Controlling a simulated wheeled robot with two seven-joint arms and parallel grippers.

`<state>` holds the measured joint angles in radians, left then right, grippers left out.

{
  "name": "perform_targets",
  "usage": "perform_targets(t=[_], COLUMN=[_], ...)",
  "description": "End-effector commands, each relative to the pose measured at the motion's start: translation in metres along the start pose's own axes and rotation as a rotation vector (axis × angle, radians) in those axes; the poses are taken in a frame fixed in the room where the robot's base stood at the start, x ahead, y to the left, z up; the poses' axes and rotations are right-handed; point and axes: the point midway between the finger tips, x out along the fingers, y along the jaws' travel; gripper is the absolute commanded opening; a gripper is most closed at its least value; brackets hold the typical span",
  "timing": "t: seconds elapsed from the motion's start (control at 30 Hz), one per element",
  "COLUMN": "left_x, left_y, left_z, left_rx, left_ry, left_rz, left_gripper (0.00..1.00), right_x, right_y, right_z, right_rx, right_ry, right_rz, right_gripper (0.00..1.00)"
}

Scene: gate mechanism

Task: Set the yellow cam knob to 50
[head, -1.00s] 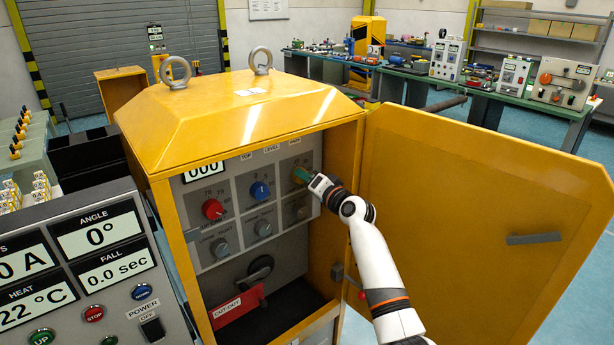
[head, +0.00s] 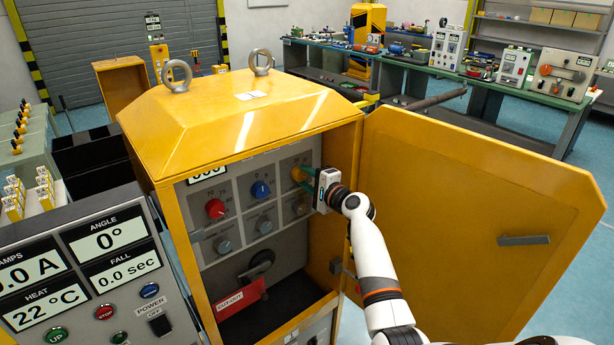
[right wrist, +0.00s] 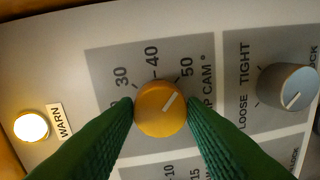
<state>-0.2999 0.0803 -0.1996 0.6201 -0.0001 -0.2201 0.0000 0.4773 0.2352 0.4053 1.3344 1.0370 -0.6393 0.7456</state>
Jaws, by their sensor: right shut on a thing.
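The yellow cam knob (head: 298,173) is on the upper right of the panel inside the open yellow cabinet. In the right wrist view the knob (right wrist: 158,112) shows face-on, with marks 30, 40 and 50 around it. Its pale pointer line aims to the upper right, near the 50 side; I cannot tell whether it meets the 50 mark exactly. My right gripper (right wrist: 161,108) is shut on the knob, one green finger on each side. In the head view my right gripper (head: 306,178) partly covers the knob. My left gripper is not in view.
A red knob (head: 215,208) and a blue knob (head: 260,190) sit left on the panel, with grey knobs below. The open cabinet door (head: 480,220) stands right of my arm. A grey control console (head: 95,270) is at the front left.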

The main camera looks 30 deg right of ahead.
Motion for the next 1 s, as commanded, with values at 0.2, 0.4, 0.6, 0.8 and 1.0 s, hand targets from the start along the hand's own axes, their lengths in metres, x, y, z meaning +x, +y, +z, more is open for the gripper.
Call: perform_targets(t=[0.2,0.4,0.6,0.8,1.0], left_x=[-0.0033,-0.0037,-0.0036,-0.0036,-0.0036], left_y=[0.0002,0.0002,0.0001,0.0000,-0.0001], left_z=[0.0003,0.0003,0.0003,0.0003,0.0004], left_rx=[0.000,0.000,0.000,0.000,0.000], left_ry=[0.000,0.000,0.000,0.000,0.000], left_rz=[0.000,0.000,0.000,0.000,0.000], left_gripper=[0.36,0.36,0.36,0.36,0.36], right_x=[-0.0001,-0.0001,-0.0001,-0.0001,0.0000], right_y=[0.0011,0.0006,0.0004,0.0003,0.0001], right_z=[0.0009,0.0010,0.0010,0.0008,0.0006], right_rx=[0.058,0.075,0.076,0.075,0.073], right_ry=[0.002,0.003,0.003,0.003,0.004], right_rz=[0.001,0.001,0.001,0.001,0.000], right_gripper=[0.15,0.15,0.15,0.52,0.59])
